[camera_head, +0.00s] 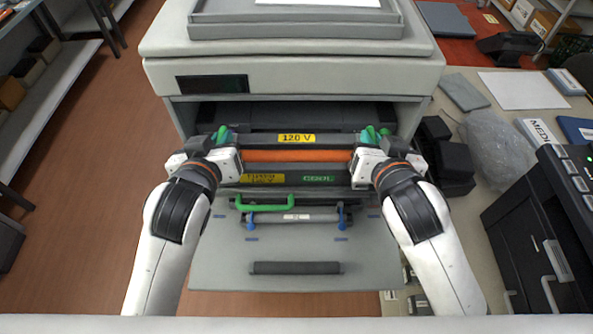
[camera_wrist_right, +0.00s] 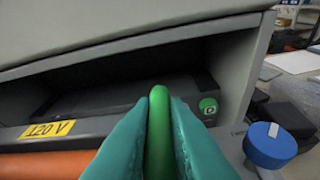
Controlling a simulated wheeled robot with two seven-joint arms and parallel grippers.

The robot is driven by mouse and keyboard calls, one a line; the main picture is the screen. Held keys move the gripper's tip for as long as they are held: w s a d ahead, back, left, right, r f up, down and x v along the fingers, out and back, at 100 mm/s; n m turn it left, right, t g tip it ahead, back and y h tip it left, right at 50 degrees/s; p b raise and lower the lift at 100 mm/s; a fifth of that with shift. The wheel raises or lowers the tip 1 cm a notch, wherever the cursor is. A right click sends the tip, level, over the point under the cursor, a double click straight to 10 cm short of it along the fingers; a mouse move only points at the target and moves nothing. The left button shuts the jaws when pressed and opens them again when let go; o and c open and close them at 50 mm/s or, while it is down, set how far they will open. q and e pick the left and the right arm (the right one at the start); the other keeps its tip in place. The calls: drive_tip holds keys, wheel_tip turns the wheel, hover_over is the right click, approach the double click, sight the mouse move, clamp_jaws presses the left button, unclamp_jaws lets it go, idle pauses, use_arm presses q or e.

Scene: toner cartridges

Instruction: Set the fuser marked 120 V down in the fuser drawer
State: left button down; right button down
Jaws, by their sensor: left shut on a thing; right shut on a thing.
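The fuser (camera_head: 345,139) is a long dark bar with a yellow 120 V label and an orange roller along its front. It lies level across the printer's open front. My left gripper (camera_head: 222,137) is shut on its left green handle. My right gripper (camera_head: 372,135) is shut on its right green handle (camera_wrist_right: 159,125); the teal fingers (camera_wrist_right: 158,150) close around it in the right wrist view. Just below the roller is a grey front with a yellow label and green COOL lettering (camera_head: 318,177), apparently the fuser drawer. I cannot tell whether the fuser touches it.
The printer (camera_head: 300,70) stands behind, its front door (camera_head: 215,262) folded down. A green handle (camera_head: 265,204) and a blue-ended bar (camera_head: 295,217) sit above the door. A blue knob (camera_wrist_right: 270,146) is near my right fingers. Plastic wrap (camera_head: 495,145) and dark boxes crowd the right table.

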use_arm(q)
drive_tip(key=shift+f, duration=0.3)
use_arm(e)
drive_tip(key=shift+f, duration=0.25)
use_arm(q)
drive_tip(key=c, duration=1.8)
unclamp_jaws()
use_arm(e)
drive_tip(key=c, duration=1.8)
unclamp_jaws()
use_arm(q)
drive_tip(key=o, duration=0.4)
drive_tip(key=shift+c, duration=0.2)
use_arm(e)
drive_tip(key=o, duration=0.4)
drive_tip(key=shift+s, duration=0.1)
drive_tip(key=shift+c, duration=0.2)
use_arm(q)
drive_tip(key=shift+s, duration=0.1)
